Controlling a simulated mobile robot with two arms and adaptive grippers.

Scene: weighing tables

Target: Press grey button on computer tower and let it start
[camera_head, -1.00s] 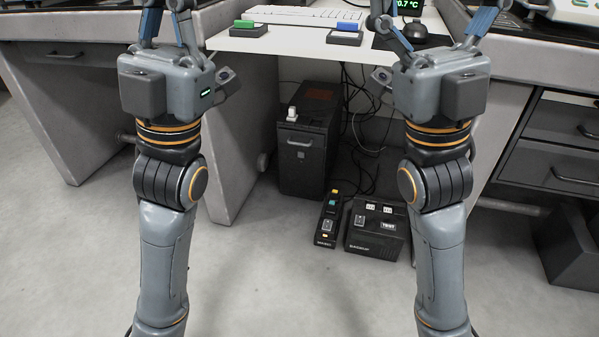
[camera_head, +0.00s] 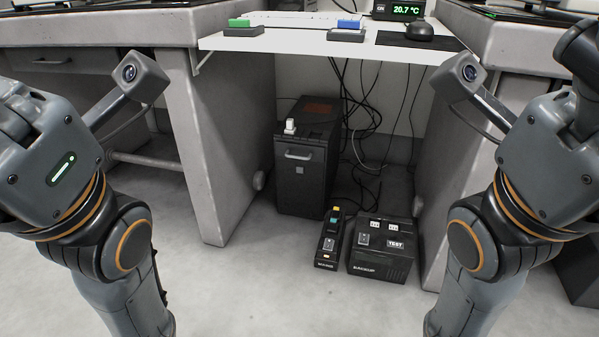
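The dark computer tower (camera_head: 301,185) stands upright on the floor under the white desk, between the grey desk supports. A light handle crosses its upper front, and a small grey square (camera_head: 300,169), which looks like the button, sits below it. A small white object (camera_head: 290,127) is on its top front edge. My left gripper (camera_head: 12,125) is cut off at the left edge and my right gripper (camera_head: 582,45) at the right edge. Their fingertips are out of frame, so their opening does not show. Both are well apart from the tower.
A black power strip (camera_head: 329,243) and a black backup box (camera_head: 381,262) stand on the floor right of the tower. Cables hang behind them. The white desktop (camera_head: 290,42) overhangs the tower and holds green and blue buttons, a mouse and a display. The floor in front is clear.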

